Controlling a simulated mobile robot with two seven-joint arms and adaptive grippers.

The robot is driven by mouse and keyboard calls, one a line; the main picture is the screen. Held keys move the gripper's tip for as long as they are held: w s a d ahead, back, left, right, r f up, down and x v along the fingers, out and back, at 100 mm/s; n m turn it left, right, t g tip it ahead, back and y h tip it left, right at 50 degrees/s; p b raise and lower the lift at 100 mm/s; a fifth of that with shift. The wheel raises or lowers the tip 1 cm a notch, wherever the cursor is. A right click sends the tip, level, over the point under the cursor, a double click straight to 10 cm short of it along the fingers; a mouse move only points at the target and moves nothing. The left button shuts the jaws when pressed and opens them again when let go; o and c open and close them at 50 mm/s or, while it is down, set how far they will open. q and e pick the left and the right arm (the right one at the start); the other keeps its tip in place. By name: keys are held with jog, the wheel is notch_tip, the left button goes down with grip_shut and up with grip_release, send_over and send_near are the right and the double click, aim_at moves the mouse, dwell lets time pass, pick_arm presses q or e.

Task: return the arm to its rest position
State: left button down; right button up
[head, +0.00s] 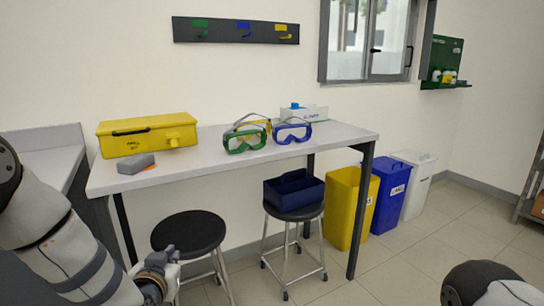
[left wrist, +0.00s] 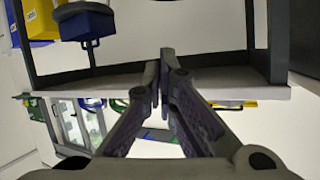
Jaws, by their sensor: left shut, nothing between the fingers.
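My left arm (head: 70,255) comes in from the left edge of the head view and reaches low in front of the table. My left gripper (head: 170,262) is in front of the left black stool, below the tabletop, apart from the things on it. In the left wrist view its two fingers (left wrist: 163,72) are together with nothing between them. Part of my right arm (head: 490,285) shows at the bottom right of the head view; its gripper is out of view.
Yellow, blue and white bins (head: 343,205) stand right. Floor (head: 430,260) is clear there.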

pick_arm(q)
jog(key=s+d+f+g+h, duration=0.1)
jog(key=s+f+g, duration=0.3)
jog(key=s+f, duration=0.5)
jog(key=s+d+f+g, duration=0.1)
jog(key=s+f+g, duration=0.2)
jog(key=s+f, duration=0.65)
jog(key=s+a+g+p, duration=0.1)
jog(key=s+g, duration=0.8)
jog(key=s, duration=2.4)
jog(key=shift+s+a+n+p, duration=0.15)
jog(key=shift+a+n+p, duration=0.15)
jog(key=shift+a+p, duration=0.1)
pick_arm(e)
jog(key=shift+w+r+t, duration=0.5)
jog(key=shift+w+r, duration=0.65)
jog(key=shift+r, duration=0.05)
